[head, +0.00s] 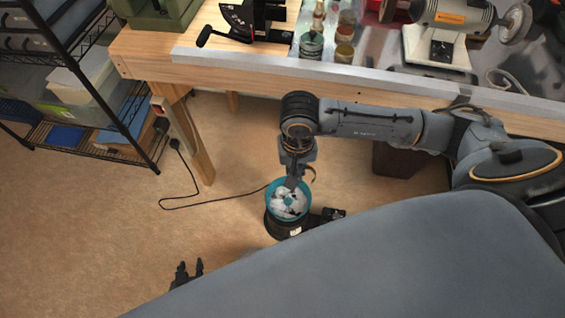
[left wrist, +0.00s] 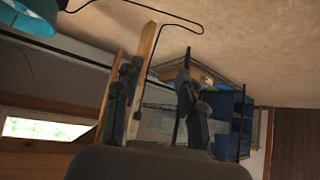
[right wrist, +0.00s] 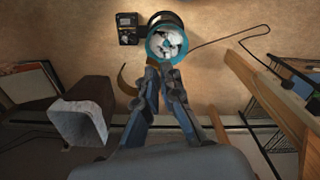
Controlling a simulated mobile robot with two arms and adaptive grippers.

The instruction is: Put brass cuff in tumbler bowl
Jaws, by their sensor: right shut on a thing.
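The brass cuff (right wrist: 127,80) is a thin curved band held at the tips of my right gripper (right wrist: 163,72), sticking out to the left in the right wrist view. In the head view it shows as a small arc (head: 313,174) beside my right gripper (head: 293,182). The tumbler bowl (head: 270,206) has a teal rim and white contents. The right gripper's tips are over or near this rim; their height above it is hard to tell. The bowl also shows in the right wrist view (right wrist: 150,46). My left gripper (head: 190,266) is open and empty, low and away from the bowl.
A wooden workbench (head: 240,75) with tools and jars runs behind the bowl. A wire shelf rack (head: 110,100) stands at the left. A black cord (head: 200,205) crosses the floor to the bowl's base. A dark bin (head: 395,160) stands under the bench at the right.

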